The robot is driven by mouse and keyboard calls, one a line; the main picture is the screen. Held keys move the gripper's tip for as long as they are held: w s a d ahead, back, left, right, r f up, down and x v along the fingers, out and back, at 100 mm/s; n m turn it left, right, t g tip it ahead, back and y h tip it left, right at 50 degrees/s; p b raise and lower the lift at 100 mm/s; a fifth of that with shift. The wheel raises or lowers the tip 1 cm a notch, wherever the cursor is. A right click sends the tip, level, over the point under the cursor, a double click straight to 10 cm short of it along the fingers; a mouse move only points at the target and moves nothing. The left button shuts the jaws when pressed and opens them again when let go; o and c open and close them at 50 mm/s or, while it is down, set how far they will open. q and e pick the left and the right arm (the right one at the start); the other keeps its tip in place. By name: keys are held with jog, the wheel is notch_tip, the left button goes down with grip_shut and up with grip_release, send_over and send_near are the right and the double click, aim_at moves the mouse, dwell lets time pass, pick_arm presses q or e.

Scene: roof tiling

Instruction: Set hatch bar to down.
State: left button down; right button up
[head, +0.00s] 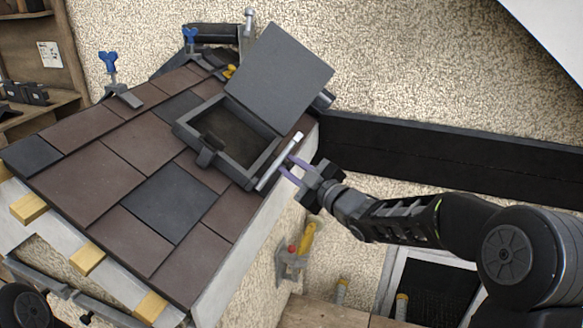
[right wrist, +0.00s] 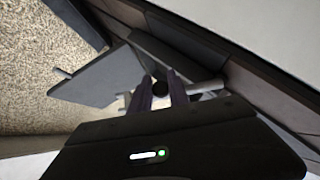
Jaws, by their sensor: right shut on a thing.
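The hatch (head: 238,136) is a dark grey frame set in the tiled roof, with its lid (head: 279,72) standing open and tilted back. A light grey bar (head: 272,172) runs slanting along the right side of the hatch frame. My right gripper (head: 290,168) has come in from the right and is shut on this bar. In the right wrist view the fingers reach the bar (right wrist: 208,87), with the lid (right wrist: 100,80) to the left. The fingers partly hide the bar. My left gripper is not in view.
Brown and dark slate tiles (head: 95,172) cover the sloping roof. Blue-handled clamps (head: 112,68) stand at its upper edge. A yellow-handled tool (head: 307,238) hangs below the right edge. A dark beam (head: 420,150) runs along the wall behind my right arm.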

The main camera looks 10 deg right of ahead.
grip_shut()
dwell(0.7)
dwell(0.3)
